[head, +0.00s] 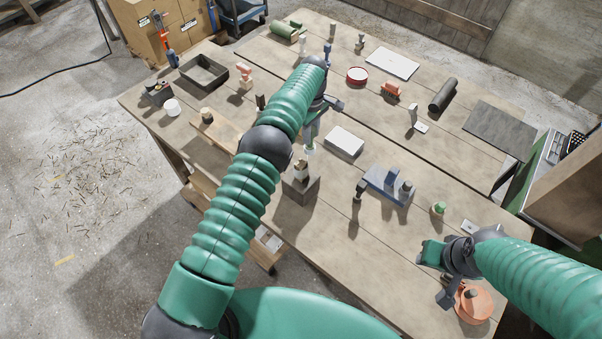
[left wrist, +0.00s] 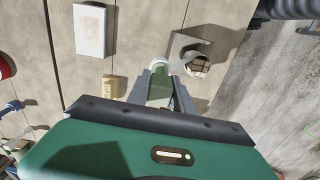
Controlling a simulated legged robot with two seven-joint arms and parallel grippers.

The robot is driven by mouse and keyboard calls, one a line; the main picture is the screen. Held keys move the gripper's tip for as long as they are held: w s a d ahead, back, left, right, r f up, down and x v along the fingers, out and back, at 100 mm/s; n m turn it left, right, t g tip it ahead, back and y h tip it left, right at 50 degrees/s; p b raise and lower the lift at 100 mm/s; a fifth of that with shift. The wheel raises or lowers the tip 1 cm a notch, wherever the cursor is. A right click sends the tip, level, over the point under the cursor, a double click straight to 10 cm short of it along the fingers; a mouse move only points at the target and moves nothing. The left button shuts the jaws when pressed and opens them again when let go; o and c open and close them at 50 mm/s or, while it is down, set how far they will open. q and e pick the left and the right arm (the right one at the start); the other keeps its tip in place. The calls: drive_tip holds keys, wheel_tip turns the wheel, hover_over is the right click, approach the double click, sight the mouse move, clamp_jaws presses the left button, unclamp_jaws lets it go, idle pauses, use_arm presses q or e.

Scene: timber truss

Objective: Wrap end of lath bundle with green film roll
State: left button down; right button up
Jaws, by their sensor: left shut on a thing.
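The lath bundle (head: 301,170) stands end up in a dark block (head: 301,190) near the table's front edge. In the left wrist view its gridded end (left wrist: 200,66) shows beside the block (left wrist: 183,45). My left gripper (left wrist: 167,92) is shut on the green film roll (left wrist: 160,90), whose pale core end points away from the wrist. A pale, see-through strip seems to run from the roll towards the bundle; whether it touches is unclear. In the head view the roll (head: 309,136) is just behind the bundle. My right gripper (head: 442,276) looks open beside an orange round container (head: 473,302).
A white box (head: 344,141) lies right of the left gripper. A blue fixture (head: 388,186) and a green-topped piece (head: 438,208) stand between the arms. A wooden board (head: 214,131) lies left of the bundle. A larger green cylinder (head: 286,31) is at the back.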

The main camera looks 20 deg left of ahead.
use_arm(q)
drive_tip(key=shift+a+r, duration=0.2)
drive_tip(key=shift+a, duration=0.95)
drive_tip(key=shift+d+r, duration=0.1)
drive_tip(key=shift+r, duration=0.05)
